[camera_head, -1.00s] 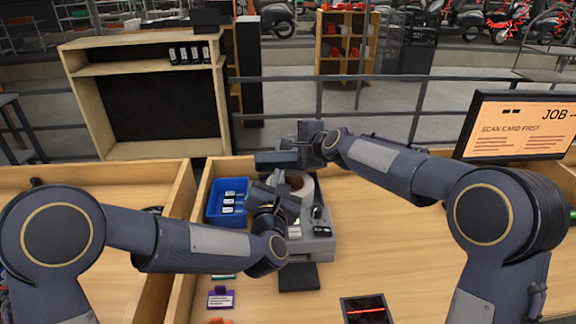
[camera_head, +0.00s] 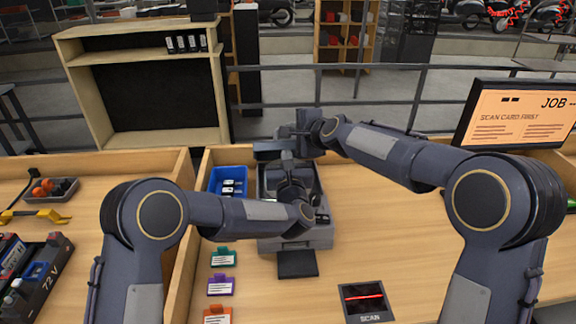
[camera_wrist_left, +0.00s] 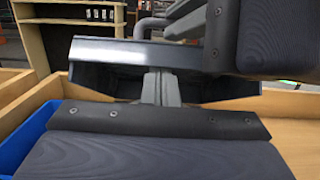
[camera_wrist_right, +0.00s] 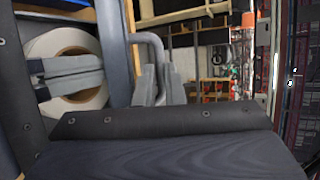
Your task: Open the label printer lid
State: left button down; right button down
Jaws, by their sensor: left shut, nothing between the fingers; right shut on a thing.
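The grey label printer (camera_head: 296,238) stands on the table, mostly behind my left forearm in the head view. Its lid (camera_wrist_left: 105,55) stands raised as a dark panel in the left wrist view. The white label roll (camera_wrist_right: 62,45) shows inside the printer in the right wrist view. My right gripper (camera_wrist_right: 157,85) is shut on the lid's grey handle (camera_wrist_right: 150,42) at the top. My left gripper (camera_wrist_left: 160,88) is shut and empty, in front of the lid. It crosses the roll in the right wrist view (camera_wrist_right: 70,78). Contact with the lid cannot be told.
A blue bin (camera_head: 228,181) with small items sits left of the printer. Green, purple (camera_head: 221,286) and orange tags lie in front of it. A scan pad (camera_head: 366,300) is at the front, and a job screen (camera_head: 518,122) at the right.

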pick_arm(q)
jog(key=shift+w, duration=0.35)
pick_arm(e)
jog(key=shift+r, duration=0.15)
